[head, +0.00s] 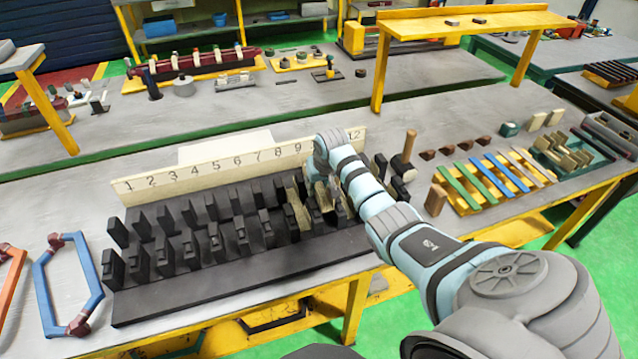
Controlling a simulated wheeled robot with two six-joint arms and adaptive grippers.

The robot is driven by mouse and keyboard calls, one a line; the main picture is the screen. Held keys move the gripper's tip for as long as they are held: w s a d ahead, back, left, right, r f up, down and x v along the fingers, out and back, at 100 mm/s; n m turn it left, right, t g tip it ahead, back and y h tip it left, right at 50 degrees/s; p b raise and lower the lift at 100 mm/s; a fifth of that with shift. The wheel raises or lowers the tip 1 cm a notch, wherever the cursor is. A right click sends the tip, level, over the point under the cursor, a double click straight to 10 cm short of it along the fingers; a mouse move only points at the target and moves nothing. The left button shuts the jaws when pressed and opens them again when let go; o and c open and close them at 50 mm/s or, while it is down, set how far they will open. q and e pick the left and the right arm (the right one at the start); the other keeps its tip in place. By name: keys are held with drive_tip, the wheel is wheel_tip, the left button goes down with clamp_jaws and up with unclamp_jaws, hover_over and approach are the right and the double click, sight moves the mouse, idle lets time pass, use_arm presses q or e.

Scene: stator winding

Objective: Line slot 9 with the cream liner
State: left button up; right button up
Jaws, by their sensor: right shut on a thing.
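The black stator block (230,262) lies on the bench, with two rows of upright black teeth. The number board (215,168) behind it reads 1 to 12. My right gripper (316,192) is low among the teeth, below the 9 and 10 marks, shut on a thin piece that my wrist partly hides. Cream-tan material (298,212) shows between the teeth there, probably the cream liner. I cannot tell whether it is seated in slot 9. My left gripper is not in view.
Coloured strips (484,182) lie on a yellow rack to the right, near wooden pegs (436,199) and brown wedges (445,153). A blue coil frame (45,290) lies left of the block. A yellow shelf (470,22) stands behind.

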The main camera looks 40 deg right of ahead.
drive_tip(key=o, duration=0.9)
drive_tip(key=shift+o, duration=0.2)
drive_tip(key=shift+r+p, duration=0.55)
drive_tip(key=shift+r, duration=0.3)
wheel_tip(320, 180, up, 8)
drive_tip(key=shift+f, duration=0.25)
